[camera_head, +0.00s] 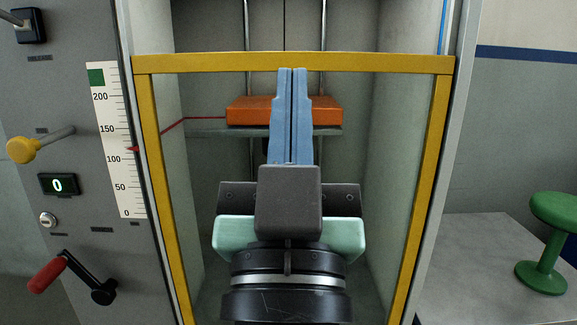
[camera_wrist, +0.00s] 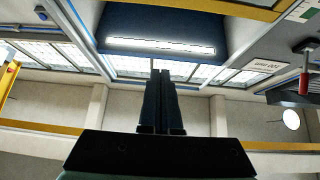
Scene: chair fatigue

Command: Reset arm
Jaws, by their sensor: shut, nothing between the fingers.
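My gripper (camera_head: 292,72) points up in front of the yellow-framed test cabinet in the head view. Its two blue fingers are together with nothing between them. The fingers also show upright and closed in the wrist view (camera_wrist: 161,74). My arm end hides part of the cabinet's inside and its lower middle.
An orange block (camera_head: 247,110) rests on a shelf inside the cabinet, behind my fingers. The yellow frame (camera_head: 200,64) surrounds the opening. The left panel carries a yellow-knobbed lever (camera_head: 24,150), a red-handled crank (camera_head: 47,275) and a scale (camera_head: 120,150). A green stool-like piece (camera_head: 545,245) stands right.

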